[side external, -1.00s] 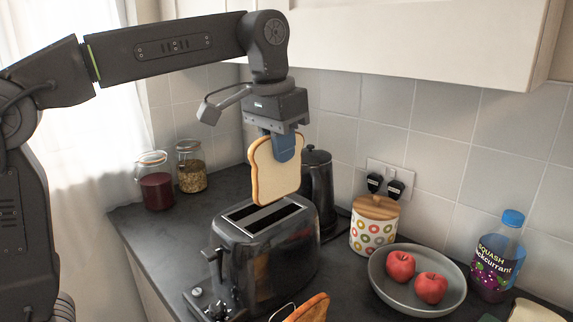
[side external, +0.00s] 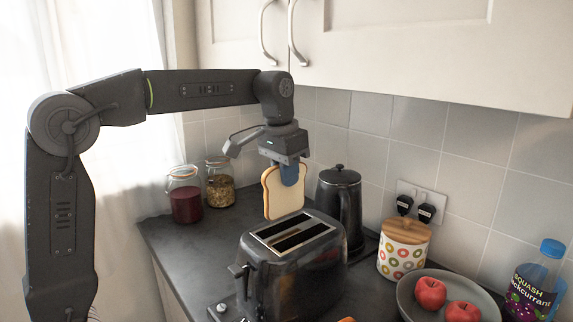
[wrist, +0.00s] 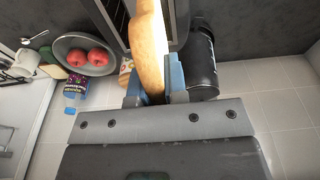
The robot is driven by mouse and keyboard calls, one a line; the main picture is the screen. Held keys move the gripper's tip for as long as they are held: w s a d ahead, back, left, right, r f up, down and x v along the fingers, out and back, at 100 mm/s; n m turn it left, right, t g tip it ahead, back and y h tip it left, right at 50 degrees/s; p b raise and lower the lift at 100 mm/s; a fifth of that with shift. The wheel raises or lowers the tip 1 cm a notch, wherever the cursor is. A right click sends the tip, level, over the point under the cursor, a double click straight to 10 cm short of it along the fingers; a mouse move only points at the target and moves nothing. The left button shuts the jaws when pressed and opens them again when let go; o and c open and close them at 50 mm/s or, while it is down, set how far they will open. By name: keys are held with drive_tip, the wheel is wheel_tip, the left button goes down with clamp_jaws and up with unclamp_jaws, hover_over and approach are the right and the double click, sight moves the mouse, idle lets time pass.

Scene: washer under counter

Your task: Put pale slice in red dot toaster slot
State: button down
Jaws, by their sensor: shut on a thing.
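The pale slice (side external: 284,197), cream with a brown crust, hangs upright in my gripper (side external: 291,176). The blue fingers are shut on its upper part. Its lower edge appears just above the toaster's far slot; the exact gap is hard to tell. The dark toaster (side external: 312,283) has two long slots (side external: 292,234) that look empty. No red dot shows. In the wrist view, my gripper (wrist: 153,88) pinches the slice (wrist: 148,42) edge-on, with part of the toaster (wrist: 117,22) beyond it.
A black kettle (side external: 340,200) stands close behind the toaster. A patterned canister (side external: 404,250), a grey bowl (side external: 408,300) with red apples (side external: 431,293) and a squash bottle (side external: 535,285) are to the right. Two jars (side external: 186,197) stand at left. Cabinets (side external: 440,50) hang above.

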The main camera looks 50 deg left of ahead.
sight(287, 214)
drive_tip(key=shift+f, duration=4.05)
drive_tip(key=c, duration=1.1)
unclamp_jaws()
drive_tip(key=shift+r, duration=3.5)
